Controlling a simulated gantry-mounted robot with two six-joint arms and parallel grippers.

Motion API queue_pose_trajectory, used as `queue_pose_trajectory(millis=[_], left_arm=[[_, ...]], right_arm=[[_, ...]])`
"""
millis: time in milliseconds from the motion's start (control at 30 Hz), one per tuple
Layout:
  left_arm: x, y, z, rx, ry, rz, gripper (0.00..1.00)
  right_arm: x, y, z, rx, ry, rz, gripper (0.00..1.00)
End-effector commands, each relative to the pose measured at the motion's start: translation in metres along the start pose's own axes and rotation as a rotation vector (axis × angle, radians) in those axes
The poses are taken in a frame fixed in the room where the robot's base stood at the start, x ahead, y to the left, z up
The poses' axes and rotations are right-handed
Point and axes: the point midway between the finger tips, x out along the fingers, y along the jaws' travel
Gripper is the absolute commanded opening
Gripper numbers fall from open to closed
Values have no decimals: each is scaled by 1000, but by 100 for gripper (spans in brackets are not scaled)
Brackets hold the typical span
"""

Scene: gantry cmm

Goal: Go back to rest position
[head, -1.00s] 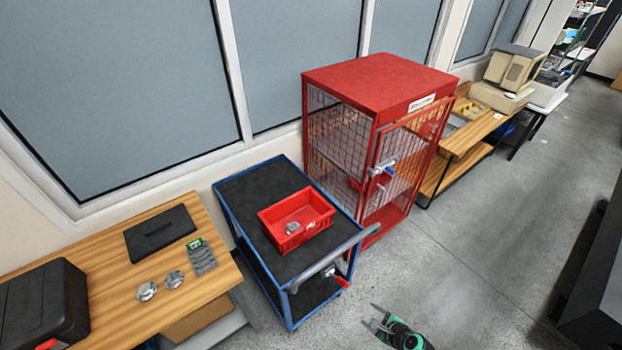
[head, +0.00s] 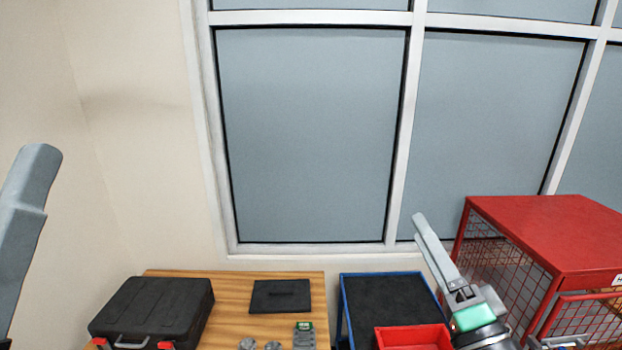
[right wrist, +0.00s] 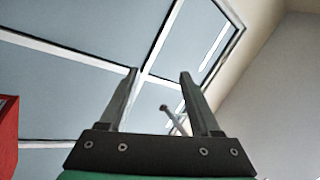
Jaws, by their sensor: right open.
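My right gripper (head: 421,222) is raised in front of the window, above the blue cart and left of the red cage's top. Its fingers point up and to the left in the head view. In the right wrist view its two fingers (right wrist: 159,72) stand apart with nothing held between them. A grey elongated part, apparently a finger of my left gripper (head: 27,195), shows close up at the left edge of the head view. The rest of it is cut off, so its opening cannot be judged.
The wooden table (head: 232,292) carries a black case (head: 155,308), a flat black item (head: 280,296) and small metal parts. Beside it stands the blue cart (head: 385,300) with a red bin (head: 412,336). The red cage (head: 548,235) is at right. The window (head: 305,135) fills the back.

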Motion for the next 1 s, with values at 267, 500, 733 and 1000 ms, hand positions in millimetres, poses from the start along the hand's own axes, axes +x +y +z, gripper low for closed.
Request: queue_pose_trajectory(millis=[267, 500, 733, 1000], left_arm=[[2, 0, -2, 0, 0, 0, 60], [2, 0, -2, 0, 0, 0, 60], [2, 0, -2, 0, 0, 0, 60], [2, 0, -2, 0, 0, 0, 60]], right_arm=[[-68, -206, -57, -660, 307, -280, 64], [-97, -214, -78, -1134, 439, -136, 64], [-97, -214, -77, -1169, 441, -129, 64], [-97, -214, -77, -1167, 440, -130, 64]])
